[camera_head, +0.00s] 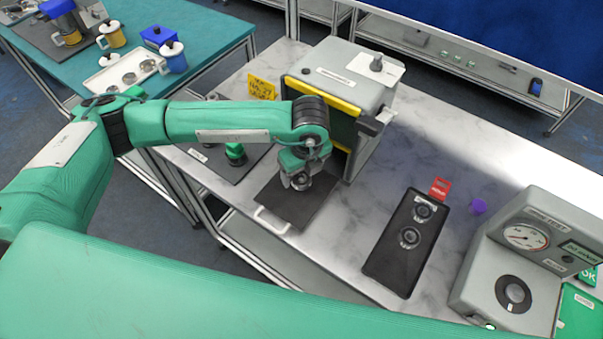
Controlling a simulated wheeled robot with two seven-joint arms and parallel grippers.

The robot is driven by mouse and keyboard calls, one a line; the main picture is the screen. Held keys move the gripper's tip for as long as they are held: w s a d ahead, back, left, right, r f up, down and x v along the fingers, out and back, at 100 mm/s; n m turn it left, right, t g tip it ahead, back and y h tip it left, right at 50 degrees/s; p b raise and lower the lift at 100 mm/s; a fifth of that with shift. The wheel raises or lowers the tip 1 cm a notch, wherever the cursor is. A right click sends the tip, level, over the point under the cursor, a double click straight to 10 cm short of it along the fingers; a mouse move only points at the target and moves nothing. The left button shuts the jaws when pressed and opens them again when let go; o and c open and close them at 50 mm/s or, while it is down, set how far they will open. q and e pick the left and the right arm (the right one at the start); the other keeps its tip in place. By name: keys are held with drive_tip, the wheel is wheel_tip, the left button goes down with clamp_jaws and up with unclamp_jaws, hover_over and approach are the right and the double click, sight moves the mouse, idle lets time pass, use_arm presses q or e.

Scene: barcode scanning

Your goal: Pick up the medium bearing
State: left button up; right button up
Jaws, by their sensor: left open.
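Round metal bearing-like rings show in two places. Two rings, a farther one (424,212) and a nearer one (410,237), sit on a long black tray (386,276) on the marble-topped bench. Several small metal rings (129,78) lie in a white tray (97,82) on the teal table at top left. I cannot tell which is the medium bearing. My left gripper (299,183) points down over a dark pad (290,209) in front of the grey machine, left of the black tray. It is open; its fingers are small, and no held object is clear. My right gripper is not in view.
The grey machine (345,72) with a yellow-edged opening stands close behind my left gripper. A gauge box (520,262) stands at right. A red tag (440,188) and a purple piece (478,206) are near the black tray. Bench between pad and tray is clear.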

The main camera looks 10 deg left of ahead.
use_arm(q)
drive_tip(key=shift+f, duration=0.9)
drive_tip(key=c, duration=1.2)
drive_tip(key=shift+o, duration=0.2)
drive_tip(key=shift+r, duration=0.15)
